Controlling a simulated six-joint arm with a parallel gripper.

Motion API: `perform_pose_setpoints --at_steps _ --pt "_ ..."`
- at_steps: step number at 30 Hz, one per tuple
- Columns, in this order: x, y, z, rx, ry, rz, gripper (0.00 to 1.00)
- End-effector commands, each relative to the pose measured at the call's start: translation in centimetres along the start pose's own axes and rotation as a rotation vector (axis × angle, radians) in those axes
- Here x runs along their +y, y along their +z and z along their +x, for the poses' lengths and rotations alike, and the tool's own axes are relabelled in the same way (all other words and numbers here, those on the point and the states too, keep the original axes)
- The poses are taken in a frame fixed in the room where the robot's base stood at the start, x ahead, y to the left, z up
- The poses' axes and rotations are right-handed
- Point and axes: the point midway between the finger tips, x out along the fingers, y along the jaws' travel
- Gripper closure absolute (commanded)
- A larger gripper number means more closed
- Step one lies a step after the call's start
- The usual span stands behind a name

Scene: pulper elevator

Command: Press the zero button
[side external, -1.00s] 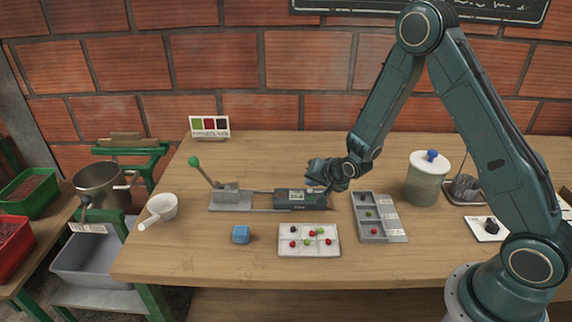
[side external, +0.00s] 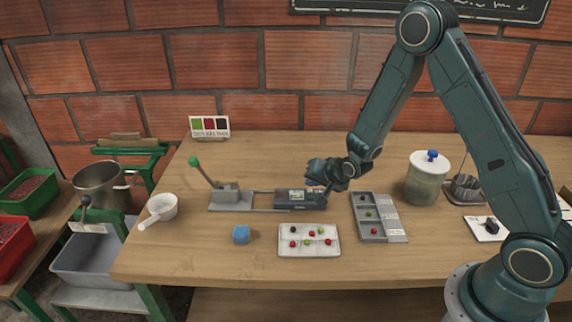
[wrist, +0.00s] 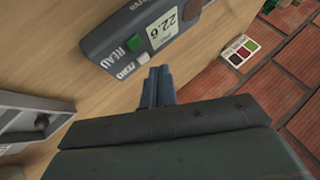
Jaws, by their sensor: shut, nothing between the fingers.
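The dark grey meter (side external: 298,198) lies on the wooden bench, joined to a lever fixture with a green knob (side external: 194,161). My gripper (side external: 327,190) is over the meter's right end. Its fingers (wrist: 158,72) are shut and empty, with the tips close to the ZERO end in the wrist view; contact cannot be told.
A white sorting tray (side external: 290,253) and a grey compartment tray (side external: 396,238) with coloured cherries lie in front. The bench behind the meter is clear.

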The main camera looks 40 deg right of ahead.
Motion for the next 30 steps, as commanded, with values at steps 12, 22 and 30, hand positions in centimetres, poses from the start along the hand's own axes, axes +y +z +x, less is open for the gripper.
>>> perform_pose_setpoints --at_steps 12,22,30 --pt "0.01 0.00 0.00 0.000 0.000 0.000 1.00" --pt "0.33 0.31 0.43 -0.001 0.001 0.000 1.00" --pt "0.45 0.42 0.61 0.000 0.000 0.000 1.00"
